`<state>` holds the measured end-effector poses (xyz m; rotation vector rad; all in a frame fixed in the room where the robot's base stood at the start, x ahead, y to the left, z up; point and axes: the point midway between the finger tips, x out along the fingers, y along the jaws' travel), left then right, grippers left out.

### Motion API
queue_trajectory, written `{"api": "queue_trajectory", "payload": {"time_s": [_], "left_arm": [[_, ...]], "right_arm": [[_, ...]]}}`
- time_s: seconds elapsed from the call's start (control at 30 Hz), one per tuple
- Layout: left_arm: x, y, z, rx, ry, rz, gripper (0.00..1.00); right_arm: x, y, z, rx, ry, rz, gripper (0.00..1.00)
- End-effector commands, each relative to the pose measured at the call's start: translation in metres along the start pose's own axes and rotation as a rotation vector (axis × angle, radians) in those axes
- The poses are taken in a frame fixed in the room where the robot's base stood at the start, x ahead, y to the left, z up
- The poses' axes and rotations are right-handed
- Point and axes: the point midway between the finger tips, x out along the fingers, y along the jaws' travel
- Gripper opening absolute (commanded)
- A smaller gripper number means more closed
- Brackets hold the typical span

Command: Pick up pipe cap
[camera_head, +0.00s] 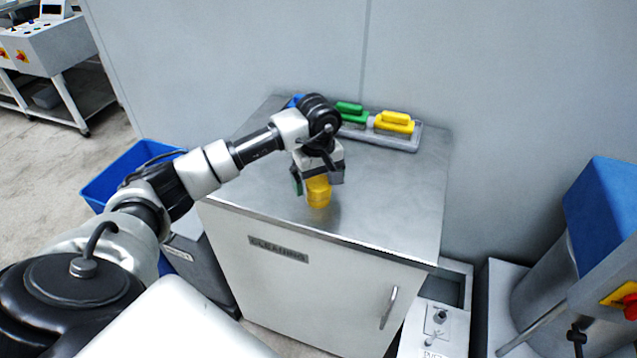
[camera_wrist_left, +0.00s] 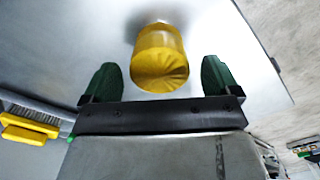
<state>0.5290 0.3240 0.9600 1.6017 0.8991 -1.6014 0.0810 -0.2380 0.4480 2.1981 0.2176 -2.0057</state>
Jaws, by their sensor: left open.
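The yellow pipe cap (camera_head: 318,191) is on the metal top of the cleaning cabinet (camera_head: 390,215), near its front edge. It also shows in the left wrist view (camera_wrist_left: 160,60), between and just beyond the green fingertips. My left gripper (camera_head: 317,184) is above the cap, pointing down, with its fingers apart on either side. In the left wrist view my left gripper (camera_wrist_left: 161,80) is open, with a gap between each finger and the cap. My right gripper is in neither view.
A grey tray (camera_head: 408,141) holds a green-handled tool (camera_head: 350,110) and a yellow-handled tool (camera_head: 394,121) at the back of the cabinet top, against the wall. A blue bin (camera_head: 115,178) stands left of the cabinet. The cabinet top's right side is clear.

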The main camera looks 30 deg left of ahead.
Motion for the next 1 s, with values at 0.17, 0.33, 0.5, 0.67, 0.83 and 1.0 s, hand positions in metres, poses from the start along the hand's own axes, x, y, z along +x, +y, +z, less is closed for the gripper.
{"api": "queue_trajectory", "payload": {"time_s": [0.17, 0.33, 0.5, 0.67, 0.83, 1.0], "left_arm": [[0.019, 0.0, 0.0, 0.0, -0.002, 0.0, 0.91], [0.022, 0.0, 0.0, 0.0, 0.0, 0.002, 0.91], [0.022, 0.0, 0.0, 0.0, 0.0, 0.001, 0.78], [0.021, 0.0, 0.0, 0.0, 0.0, 0.001, 0.54], [0.021, 0.0, 0.0, 0.0, 0.0, 0.001, 0.37], [0.021, 0.0, 0.0, 0.0, 0.0, 0.002, 0.37]], "right_arm": [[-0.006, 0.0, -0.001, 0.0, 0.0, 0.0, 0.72], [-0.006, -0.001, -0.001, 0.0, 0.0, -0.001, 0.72], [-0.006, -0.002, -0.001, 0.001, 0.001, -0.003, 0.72], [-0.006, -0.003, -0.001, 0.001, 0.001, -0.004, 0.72], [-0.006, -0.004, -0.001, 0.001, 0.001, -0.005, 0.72], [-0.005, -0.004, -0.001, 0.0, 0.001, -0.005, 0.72]]}}
